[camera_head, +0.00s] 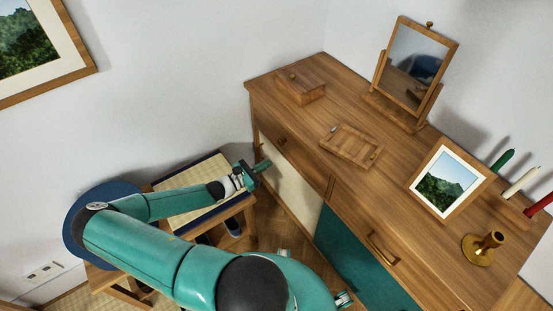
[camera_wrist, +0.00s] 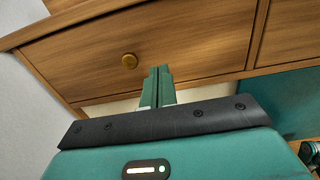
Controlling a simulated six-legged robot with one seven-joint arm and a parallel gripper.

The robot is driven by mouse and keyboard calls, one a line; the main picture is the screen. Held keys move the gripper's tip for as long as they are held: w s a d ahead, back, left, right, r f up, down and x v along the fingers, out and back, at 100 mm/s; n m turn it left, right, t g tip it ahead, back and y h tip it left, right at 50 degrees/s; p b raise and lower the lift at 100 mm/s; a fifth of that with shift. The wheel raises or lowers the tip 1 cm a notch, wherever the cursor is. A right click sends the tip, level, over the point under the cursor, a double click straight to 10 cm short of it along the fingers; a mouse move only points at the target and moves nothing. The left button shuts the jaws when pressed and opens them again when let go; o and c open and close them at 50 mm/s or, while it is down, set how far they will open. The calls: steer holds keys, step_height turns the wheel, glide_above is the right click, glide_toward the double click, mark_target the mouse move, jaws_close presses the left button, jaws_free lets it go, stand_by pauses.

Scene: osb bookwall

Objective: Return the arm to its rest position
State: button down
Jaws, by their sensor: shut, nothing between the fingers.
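My teal arm reaches out from the bottom of the head view and bends at a dark elbow joint on the left. My gripper (camera_head: 264,166) is at its end, in front of the left part of the wooden dresser (camera_head: 345,105). In the wrist view my gripper (camera_wrist: 157,78) shows its two green fingers close together with nothing between them. The fingertips appear below and to the right of the knob; I cannot tell the exact gap to the drawer.
On the dresser are a small wooden box (camera_head: 301,85), a tray-like panel (camera_head: 351,146), a mirror (camera_head: 414,66), a framed picture (camera_head: 450,182), candles (camera_head: 521,184) and a brass candlestick (camera_head: 482,248). A stool with a woven seat (camera_head: 200,207) stands under my forearm. A picture hangs at upper left.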

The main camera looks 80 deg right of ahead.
steer(key=shift+v, duration=1.25)
steer(key=w+a+r+m+t+y, duration=0.45)
steer(key=w+a+r, duration=0.4)
steer(key=a, duration=0.35)
steer(key=w+a+r+m+t+y, duration=0.4)
steer(key=w+a+r, duration=0.3)
steer(key=w+a, duration=0.45)
steer(key=a+r+m+t+y, duration=0.1)
steer(key=a+r+t+y, duration=0.25)
steer(key=a+r, duration=0.95)
steer(key=s+a+r+t+y, duration=0.1)
steer(key=s+a+r+t, duration=0.4)
steer(key=a+r, duration=0.5)
step_height(320, 180, up, 3)
steer(key=shift+s+f+y, duration=0.25)
steer(key=shift+s+y, duration=0.05)
steer(key=shift+s, duration=0.65)
